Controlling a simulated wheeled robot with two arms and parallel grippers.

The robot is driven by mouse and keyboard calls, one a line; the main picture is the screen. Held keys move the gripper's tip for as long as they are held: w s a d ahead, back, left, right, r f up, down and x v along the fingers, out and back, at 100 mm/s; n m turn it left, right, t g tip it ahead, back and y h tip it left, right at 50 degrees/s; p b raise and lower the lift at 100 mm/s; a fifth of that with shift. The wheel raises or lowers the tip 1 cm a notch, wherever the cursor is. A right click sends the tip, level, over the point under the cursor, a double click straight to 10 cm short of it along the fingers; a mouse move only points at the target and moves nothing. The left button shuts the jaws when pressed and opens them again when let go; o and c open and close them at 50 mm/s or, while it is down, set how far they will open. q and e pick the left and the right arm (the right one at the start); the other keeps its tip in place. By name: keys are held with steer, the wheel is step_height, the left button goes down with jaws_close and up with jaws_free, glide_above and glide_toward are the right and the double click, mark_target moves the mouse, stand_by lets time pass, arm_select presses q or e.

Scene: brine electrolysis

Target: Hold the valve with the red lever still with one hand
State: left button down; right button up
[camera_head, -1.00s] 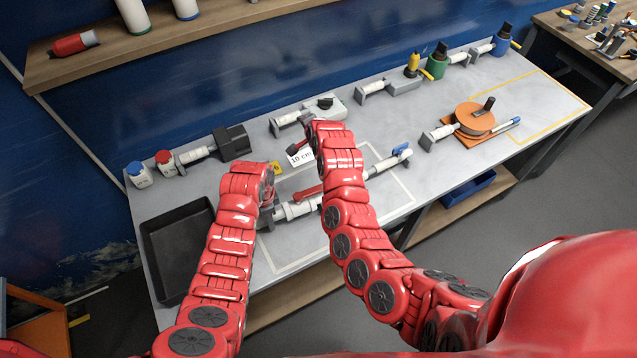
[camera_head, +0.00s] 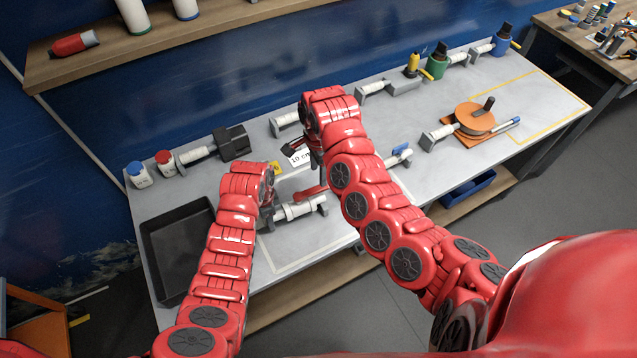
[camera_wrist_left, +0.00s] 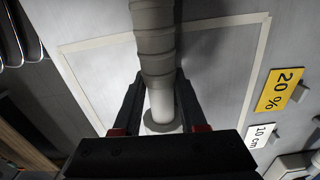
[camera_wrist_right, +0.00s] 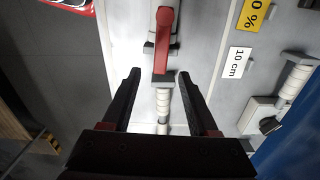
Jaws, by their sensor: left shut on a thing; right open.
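The valve with the red lever (camera_head: 312,192) lies on the grey bench; its white pipe body (camera_head: 298,209) shows below the lever. The red lever also shows at the top of the right wrist view (camera_wrist_right: 166,38). My left gripper (camera_head: 268,212) is at the left end of this valve. In the left wrist view its fingers (camera_wrist_left: 158,82) are shut on a grey-and-white pipe part (camera_wrist_left: 155,45); the lever is out of that view. My right gripper (camera_wrist_right: 157,75) is open and empty, above the bench to the right of the lever, mostly hidden by its arm in the head view.
A valve with a blue lever (camera_head: 400,152) lies to the right. A "10 cm" card (camera_head: 299,158) and a yellow card (camera_head: 275,168) stand behind. A black tray (camera_head: 165,275) is at left. Other pipe fittings line the back; an orange disc device (camera_head: 474,118) is right.

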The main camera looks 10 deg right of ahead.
mark_target(319, 188)
step_height(319, 188, down, 7)
steer(key=shift+r, duration=0.15)
steer(key=shift+c, duration=0.3)
steer(key=shift+w, duration=0.1)
jaws_close()
stand_by(1.1)
